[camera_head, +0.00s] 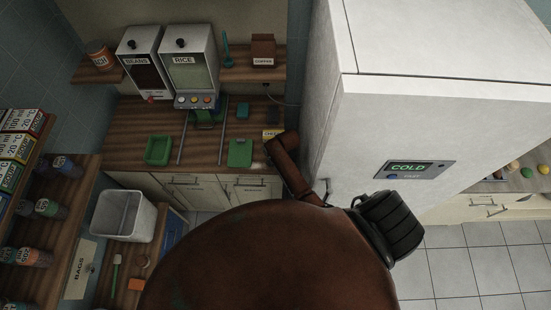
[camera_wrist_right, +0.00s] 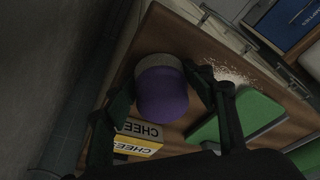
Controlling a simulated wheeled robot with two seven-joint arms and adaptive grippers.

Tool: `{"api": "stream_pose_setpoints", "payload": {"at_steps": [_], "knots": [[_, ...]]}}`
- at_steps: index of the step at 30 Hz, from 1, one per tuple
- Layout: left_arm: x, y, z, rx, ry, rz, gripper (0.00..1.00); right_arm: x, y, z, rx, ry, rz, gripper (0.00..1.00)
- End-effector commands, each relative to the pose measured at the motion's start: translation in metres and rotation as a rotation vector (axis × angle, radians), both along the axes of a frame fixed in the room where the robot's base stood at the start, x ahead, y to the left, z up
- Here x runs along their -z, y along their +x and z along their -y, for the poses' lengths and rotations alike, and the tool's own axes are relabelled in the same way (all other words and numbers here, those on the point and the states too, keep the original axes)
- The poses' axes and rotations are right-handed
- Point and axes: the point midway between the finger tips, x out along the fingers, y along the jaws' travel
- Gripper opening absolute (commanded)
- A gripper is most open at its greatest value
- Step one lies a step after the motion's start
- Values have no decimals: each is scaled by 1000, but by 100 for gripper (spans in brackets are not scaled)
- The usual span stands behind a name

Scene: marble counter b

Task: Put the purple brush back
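The purple brush (camera_wrist_right: 161,92) shows in the right wrist view as a rounded purple body with a grey band at its far end. It lies between the two fingers of my right gripper (camera_wrist_right: 163,82). The fingers lean inward and appear to press on both its sides. The brush is over or on the wooden counter (camera_wrist_right: 192,38); I cannot tell whether it touches the wood. In the head view my brown arm hides the brush and the right gripper. My left gripper is in neither view.
A yellow cheese box (camera_wrist_right: 138,140) is close by the brush. White grains (camera_wrist_right: 228,72) lie scattered on the counter beside a green board (camera_wrist_right: 262,112). In the head view are a green tray (camera_head: 158,149), bean and rice dispensers (camera_head: 190,70), a white bin (camera_head: 122,215) and a tall cold cabinet (camera_head: 430,120).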

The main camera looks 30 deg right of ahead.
Motion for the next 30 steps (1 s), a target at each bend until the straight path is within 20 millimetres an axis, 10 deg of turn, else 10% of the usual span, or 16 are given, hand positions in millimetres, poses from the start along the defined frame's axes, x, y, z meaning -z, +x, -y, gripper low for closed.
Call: {"api": "stream_pose_setpoints", "payload": {"at_steps": [13,30], "knots": [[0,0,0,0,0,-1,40,1,-4,0,2,2,-8,59],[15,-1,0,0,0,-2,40,-70,-22,4,0,0,-2,59]]}}
